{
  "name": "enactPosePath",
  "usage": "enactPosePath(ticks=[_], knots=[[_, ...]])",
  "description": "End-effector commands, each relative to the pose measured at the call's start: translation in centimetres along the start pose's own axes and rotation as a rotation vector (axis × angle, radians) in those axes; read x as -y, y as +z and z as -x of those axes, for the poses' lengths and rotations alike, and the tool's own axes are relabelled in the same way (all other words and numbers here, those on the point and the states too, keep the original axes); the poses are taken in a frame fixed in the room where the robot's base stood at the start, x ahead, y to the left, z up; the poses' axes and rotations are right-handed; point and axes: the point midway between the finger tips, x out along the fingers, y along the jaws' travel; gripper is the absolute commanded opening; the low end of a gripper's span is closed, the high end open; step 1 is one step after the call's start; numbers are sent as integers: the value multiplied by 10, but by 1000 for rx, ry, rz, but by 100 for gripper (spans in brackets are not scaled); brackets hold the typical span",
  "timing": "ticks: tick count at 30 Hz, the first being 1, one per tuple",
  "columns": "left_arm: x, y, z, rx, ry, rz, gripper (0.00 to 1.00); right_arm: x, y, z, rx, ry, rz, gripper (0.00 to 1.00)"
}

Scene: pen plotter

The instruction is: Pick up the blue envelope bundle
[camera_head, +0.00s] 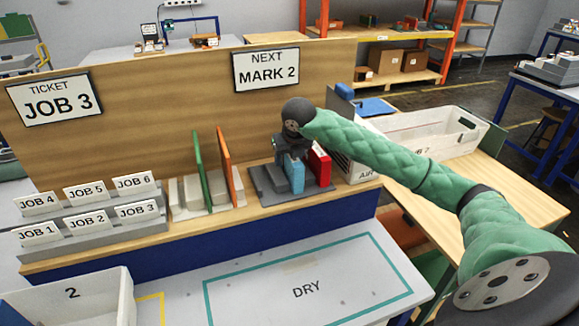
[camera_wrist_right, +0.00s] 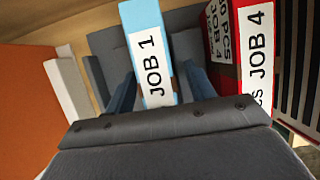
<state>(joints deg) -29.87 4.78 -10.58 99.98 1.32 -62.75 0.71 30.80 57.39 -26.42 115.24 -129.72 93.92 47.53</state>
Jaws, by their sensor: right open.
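The blue envelope bundle (camera_head: 294,174) stands upright in a grey slotted rack (camera_head: 269,187) on the wooden shelf. In the right wrist view the blue bundle (camera_wrist_right: 153,62) carries a white "JOB 1" label. My right gripper (camera_head: 291,158) is over the bundle, pointing down. In the wrist view its two fingers (camera_wrist_right: 158,92) are open, one on each side of the blue bundle. I cannot tell whether they touch it. The bundle's lower part is hidden by the gripper in the wrist view. My left gripper is not in view.
A red bundle (camera_head: 319,164), labelled "JOB 4" in the wrist view (camera_wrist_right: 257,50), stands close to the right of the blue one. Green (camera_head: 203,170) and orange (camera_head: 231,168) dividers stand to the left. A white crate (camera_head: 440,138) is at the right. The "DRY" area (camera_head: 308,291) is clear.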

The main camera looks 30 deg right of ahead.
Motion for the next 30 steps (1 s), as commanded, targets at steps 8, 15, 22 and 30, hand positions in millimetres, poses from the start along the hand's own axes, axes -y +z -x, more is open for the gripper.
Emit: enactPosePath(ticks=[8, 15, 22, 30], knots=[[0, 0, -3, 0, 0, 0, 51, 0, -1, -1, 0, 0, 0, 55], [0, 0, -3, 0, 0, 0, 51, 0, 0, -1, 0, 0, 0, 51], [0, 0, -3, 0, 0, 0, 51, 0, -1, -1, 0, 0, 0, 5], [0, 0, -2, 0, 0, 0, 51, 0, 0, -1, 0, 0, 0, 2]])
